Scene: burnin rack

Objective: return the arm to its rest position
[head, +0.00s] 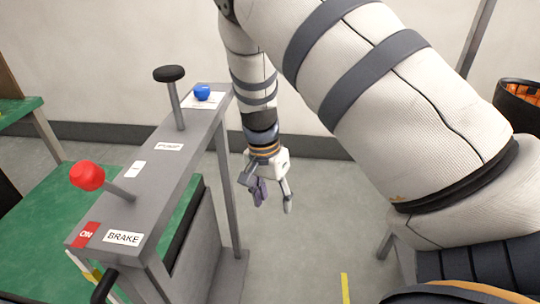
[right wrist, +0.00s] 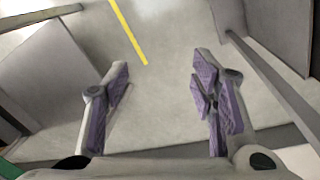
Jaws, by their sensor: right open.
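My right arm comes in from the right in the head view and hangs down beside the grey lever stand. My right gripper (head: 273,203) points at the floor, to the right of the stand and apart from it. In the right wrist view, its purple-padded fingers (right wrist: 162,82) are spread with only bare floor between them. It is open and empty. My left gripper is not in view.
The grey stand (head: 188,150) carries a red-knobbed lever (head: 88,176), a black-knobbed lever (head: 169,74) and a blue knob (head: 202,93). A green surface (head: 40,225) lies left. A dark bin (head: 519,97) stands far right. Floor (head: 310,230) around the gripper is clear.

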